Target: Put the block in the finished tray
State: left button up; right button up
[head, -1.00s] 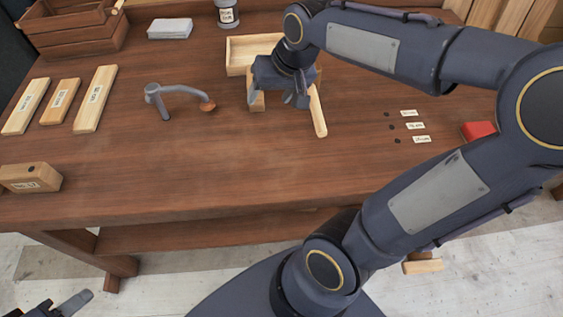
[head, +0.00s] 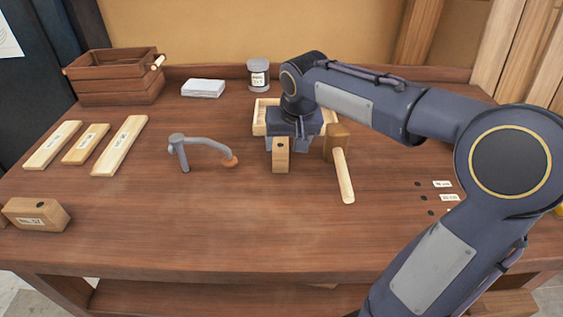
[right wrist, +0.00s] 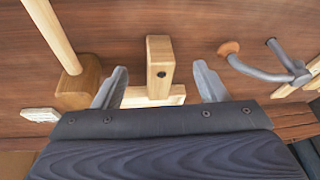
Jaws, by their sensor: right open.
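A small light-wood block (head: 281,160) with a dark hole is at my right gripper, just in front of the pale wooden tray (head: 260,119). The right gripper (head: 292,144) is open, and hides part of the tray. In the right wrist view the block (right wrist: 159,57) lies between the two spread fingers of that gripper (right wrist: 158,85), with clear gaps on both sides. A pale wooden edge (right wrist: 137,100) shows behind it there. A larger labelled wooden block (head: 35,215) lies at the table's left front. My left gripper is out of view.
A mallet (head: 344,175) lies close right of my right gripper. A grey bent-arm tool (head: 205,145) is to the left. Labelled boards (head: 120,146), a brown crate (head: 117,80), white stack (head: 203,88) and jar (head: 258,76) stand farther away. The front middle is clear.

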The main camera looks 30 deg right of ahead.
aim_at(280, 145)
jog(key=shift+m+h, duration=0.8)
jog(key=w+d+f, duration=0.1)
jog(key=w, duration=0.2)
jog(key=w+d+f+b, duration=0.1)
jog(key=w+f, duration=0.1)
jog(key=w, duration=0.1)
jog(key=w+d+f, duration=0.1)
jog(key=w, duration=0.2)
jog(key=shift+w+f+b, duration=0.1)
jog(key=shift+f+b, duration=0.15)
jog(key=shift+b, duration=0.05)
jog(key=x, duration=0.7)
jog(key=shift+d+f, duration=0.3)
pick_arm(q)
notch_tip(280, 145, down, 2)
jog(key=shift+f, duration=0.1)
pick_arm(e)
jog(key=shift+c, duration=0.5)
jog(key=shift+r, duration=0.1)
jog(key=c, duration=1.3)
